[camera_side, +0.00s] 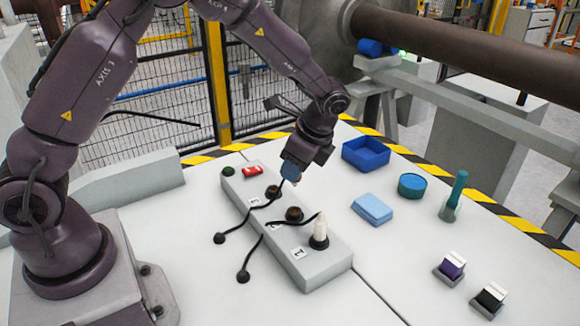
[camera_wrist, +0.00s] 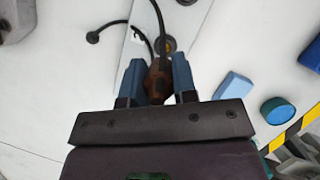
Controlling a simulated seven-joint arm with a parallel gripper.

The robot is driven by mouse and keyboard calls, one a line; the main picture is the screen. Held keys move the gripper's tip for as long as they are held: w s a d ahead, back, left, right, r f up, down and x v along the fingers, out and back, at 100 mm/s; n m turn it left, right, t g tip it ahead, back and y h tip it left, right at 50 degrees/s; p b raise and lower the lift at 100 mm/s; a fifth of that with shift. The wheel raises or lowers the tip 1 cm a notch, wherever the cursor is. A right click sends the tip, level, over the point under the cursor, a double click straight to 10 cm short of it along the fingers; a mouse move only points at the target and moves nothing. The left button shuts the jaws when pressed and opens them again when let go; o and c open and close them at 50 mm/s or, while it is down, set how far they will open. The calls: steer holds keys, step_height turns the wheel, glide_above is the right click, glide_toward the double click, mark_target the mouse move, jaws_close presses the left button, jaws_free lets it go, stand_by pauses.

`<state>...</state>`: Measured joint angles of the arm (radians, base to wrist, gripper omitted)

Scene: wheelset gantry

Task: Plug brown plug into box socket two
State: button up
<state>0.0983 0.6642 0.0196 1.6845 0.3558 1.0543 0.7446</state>
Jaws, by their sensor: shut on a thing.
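My gripper (camera_side: 291,175) is shut on the brown plug (camera_wrist: 157,80), which sits between the two blue fingers in the wrist view (camera_wrist: 157,88). A black cable runs from the plug. The grey socket box (camera_side: 325,270) lies on the table below. Its middle socket (camera_side: 294,214) is dark and empty, and also shows just ahead of the plug in the wrist view (camera_wrist: 165,45). The far socket (camera_side: 272,191) is just under my gripper in the side view. A white plug (camera_side: 320,229) stands upright in the near socket, labelled 1. The brown plug is apart from the middle socket.
A red switch (camera_side: 252,171) and a green button (camera_side: 228,171) are at the box's far end. Cable ends (camera_side: 219,238) (camera_side: 243,276) rest left of it. Right of the box are a blue tray (camera_side: 366,153), a light blue block (camera_side: 372,209) and a teal cylinder (camera_side: 412,186).

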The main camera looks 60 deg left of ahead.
mark_target(295, 185)
steer(key=shift+f, duration=2.85)
steer(key=shift+f, duration=1.35)
steer(key=o, duration=1)
steer(key=v, duration=1.3)
